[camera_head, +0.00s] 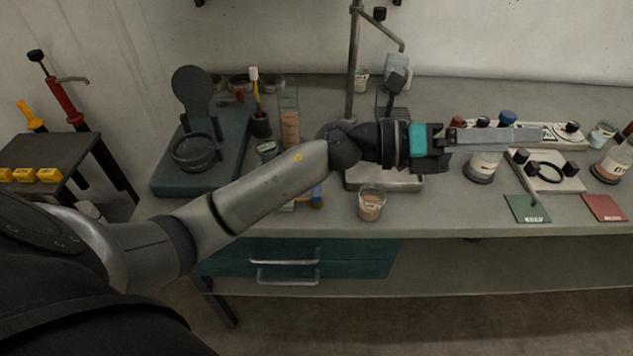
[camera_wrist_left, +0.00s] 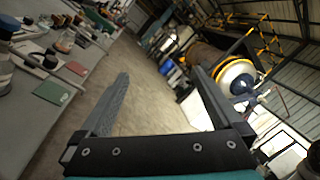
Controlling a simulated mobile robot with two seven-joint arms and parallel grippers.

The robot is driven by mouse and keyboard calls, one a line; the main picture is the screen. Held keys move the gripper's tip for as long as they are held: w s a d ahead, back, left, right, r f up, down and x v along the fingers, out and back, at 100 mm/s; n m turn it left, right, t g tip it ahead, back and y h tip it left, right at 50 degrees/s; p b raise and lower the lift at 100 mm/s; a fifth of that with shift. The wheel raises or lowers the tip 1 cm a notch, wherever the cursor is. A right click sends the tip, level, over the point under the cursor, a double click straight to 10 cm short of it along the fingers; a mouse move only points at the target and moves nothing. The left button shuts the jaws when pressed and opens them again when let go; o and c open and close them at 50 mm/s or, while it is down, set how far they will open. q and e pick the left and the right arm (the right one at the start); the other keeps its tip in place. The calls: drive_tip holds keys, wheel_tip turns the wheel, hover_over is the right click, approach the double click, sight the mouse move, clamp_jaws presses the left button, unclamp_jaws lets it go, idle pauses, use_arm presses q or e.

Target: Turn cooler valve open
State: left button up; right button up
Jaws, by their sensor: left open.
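My left gripper (camera_head: 538,138) reaches across the bench from the left in the head view, with its fingers pointing right, above the bench top. It is open and empty. In the left wrist view its two fingers (camera_wrist_left: 160,76) stand wide apart with only floor and distant room between them. A pale block with black knobs and a dark ring (camera_head: 545,170) lies on the bench just below the fingers, with a grey lever (camera_head: 524,180) beside it. I cannot tell whether this is the cooler valve; no part is clearly marked as such. My right gripper is not in view.
A green mat (camera_head: 527,208) and red mat (camera_head: 604,207) lie near the front edge. A beaker (camera_head: 371,204) stands below my wrist. A metal stand (camera_head: 353,60) rises behind it. Teal drawers (camera_head: 300,260) are below the bench.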

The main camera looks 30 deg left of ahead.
use_arm(q)
wheel_tip(320, 180, down, 5)
drive_tip(key=m+g+y, duration=0.3)
drive_tip(key=m+g, duration=0.1)
drive_tip(key=m, duration=0.2)
drive_tip(key=m+g+y, duration=0.2)
drive_tip(key=g+y, duration=0.2)
drive_tip(key=y, duration=1.1)
hover_over(316, 190)
wheel_tip(316, 190, down, 5)
drive_tip(key=f, duration=0.9)
drive_tip(key=w+f, duration=0.1)
drive_tip(key=f, duration=0.4)
drive_tip(key=shift+a+f, duration=0.25)
drive_tip(key=shift+f, duration=0.1)
drive_tip(key=shift+c, duration=0.2)
drive_tip(key=c, duration=1.3)
drive_tip(key=shift+o, duration=0.2)
